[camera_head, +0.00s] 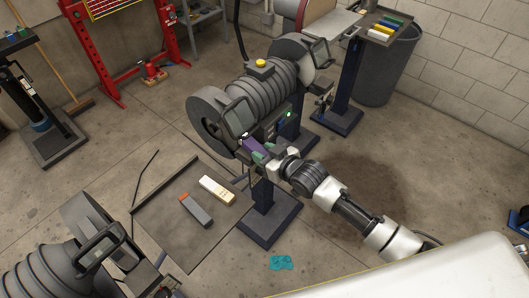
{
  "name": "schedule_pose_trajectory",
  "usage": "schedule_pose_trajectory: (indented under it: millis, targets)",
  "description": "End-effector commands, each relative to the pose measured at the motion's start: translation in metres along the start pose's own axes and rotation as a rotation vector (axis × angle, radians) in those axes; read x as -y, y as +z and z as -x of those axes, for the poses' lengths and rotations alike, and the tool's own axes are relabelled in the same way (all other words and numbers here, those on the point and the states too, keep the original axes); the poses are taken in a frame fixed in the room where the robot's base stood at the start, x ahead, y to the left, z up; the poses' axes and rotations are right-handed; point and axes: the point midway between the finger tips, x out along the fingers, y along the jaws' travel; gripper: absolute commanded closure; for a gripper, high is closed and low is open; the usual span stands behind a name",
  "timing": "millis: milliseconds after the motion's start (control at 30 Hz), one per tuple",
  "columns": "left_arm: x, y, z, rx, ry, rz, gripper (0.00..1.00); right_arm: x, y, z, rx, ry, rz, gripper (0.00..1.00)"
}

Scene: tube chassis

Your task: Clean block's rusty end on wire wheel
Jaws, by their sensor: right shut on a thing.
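A bench grinder (262,92) stands on a dark pedestal in the middle. A large round grey wheel (204,120) is at its left end; whether this is the wire wheel I cannot tell for sure. My right gripper (262,156) is shut on a purple block (254,147), in front of the grinder, close to the eye shield and tool rest. The block's far end is partly hidden there, so rust on it and contact with a wheel cannot be told. My left gripper is not in view.
Another grinder (60,265) is at bottom left. A teal rag (281,262) lies on the floor. A bin (387,70) and coloured-bar tray (366,33) are behind.

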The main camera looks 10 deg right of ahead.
Motion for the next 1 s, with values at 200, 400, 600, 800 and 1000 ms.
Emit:
schedule_pose_trajectory:
  millis: [200,400,600,800,1000]
  targets:
    - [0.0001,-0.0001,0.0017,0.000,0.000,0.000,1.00,0.0001,-0.0013,-0.0002,-0.003,0.000,0.000,0.88]
    - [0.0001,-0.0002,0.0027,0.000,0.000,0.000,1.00,0.0002,-0.0019,-0.0005,-0.003,0.000,0.000,0.88]
    - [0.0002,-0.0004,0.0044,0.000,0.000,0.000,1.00,0.0005,-0.0024,-0.0018,-0.004,0.000,0.000,0.88]
    - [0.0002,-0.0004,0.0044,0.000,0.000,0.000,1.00,0.0005,-0.0026,-0.0019,-0.005,-0.001,0.000,0.88]
    - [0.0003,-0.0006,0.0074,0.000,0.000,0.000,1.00,0.0003,-0.0030,-0.0008,-0.005,0.000,0.000,0.88]
